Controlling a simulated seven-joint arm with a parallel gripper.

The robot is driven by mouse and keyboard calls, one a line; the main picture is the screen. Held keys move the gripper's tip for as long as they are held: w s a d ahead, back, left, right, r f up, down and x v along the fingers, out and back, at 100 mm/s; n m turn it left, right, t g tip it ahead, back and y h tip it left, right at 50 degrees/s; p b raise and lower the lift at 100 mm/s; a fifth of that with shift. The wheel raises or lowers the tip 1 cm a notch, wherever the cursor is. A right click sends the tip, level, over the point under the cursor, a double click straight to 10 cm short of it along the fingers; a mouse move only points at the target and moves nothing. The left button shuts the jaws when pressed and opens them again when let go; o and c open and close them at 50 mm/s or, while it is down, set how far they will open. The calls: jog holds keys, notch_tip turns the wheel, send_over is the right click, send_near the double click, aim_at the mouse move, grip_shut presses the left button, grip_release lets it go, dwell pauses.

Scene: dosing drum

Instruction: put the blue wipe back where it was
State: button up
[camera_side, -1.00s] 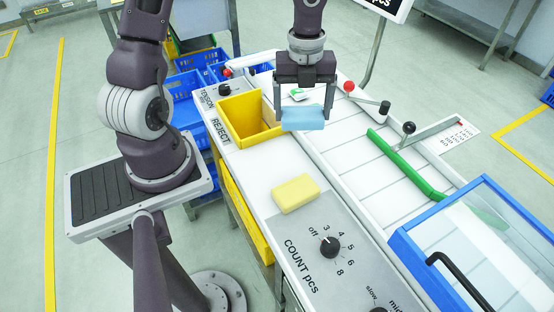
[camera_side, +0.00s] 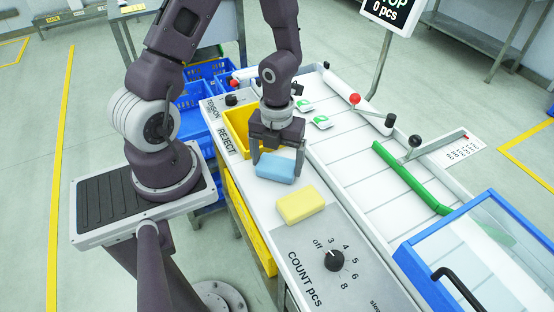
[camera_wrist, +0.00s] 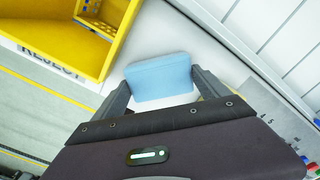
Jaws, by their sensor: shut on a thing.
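The blue wipe (camera_side: 276,167) is a light-blue block between the fingers of my gripper (camera_side: 276,160). In the side view it is low over the white top, just behind the yellow block; I cannot tell whether it touches the surface. In the wrist view, the blue wipe (camera_wrist: 160,78) sits between the two fingers of my gripper (camera_wrist: 160,88), which are shut on its ends. The white top shows around it.
A yellow block (camera_side: 300,204) lies close in front of the wipe. The yellow reject bin (camera_side: 239,128) is behind and left. The COUNT dial (camera_side: 334,260) is nearer the camera. Two white-and-green packets (camera_side: 321,122) lie behind, on the belt side. A green rail (camera_side: 410,178) crosses the belt.

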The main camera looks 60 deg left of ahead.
jog(key=o, duration=1.2)
jog(key=shift+f, duration=0.15)
jog(key=shift+c, duration=0.2)
notch_tip(320, 180, up, 12)
notch_tip(320, 180, up, 4)
jog(key=n+y, duration=0.3)
jog(key=n, duration=0.5)
send_over(277, 164)
jog(key=s, duration=0.2)
jog(key=s+d+r+n+t+h, duration=0.1)
jog(key=s+d+r+n+t, duration=0.1)
jog(key=r+n, duration=0.3)
jog(key=s+d+r+n+t+h, duration=0.2)
jog(key=s+d+r+n+t, duration=0.1)
jog(key=n, duration=1.1)
notch_tip(277, 164, up, 3)
jog(key=shift+s+d+f+t, duration=0.1)
jog(key=shift+s+d+t, duration=0.2)
jog(key=shift+s+d, duration=0.45)
jog(key=shift+s+a, duration=0.15)
jog(key=shift+a, duration=0.05)
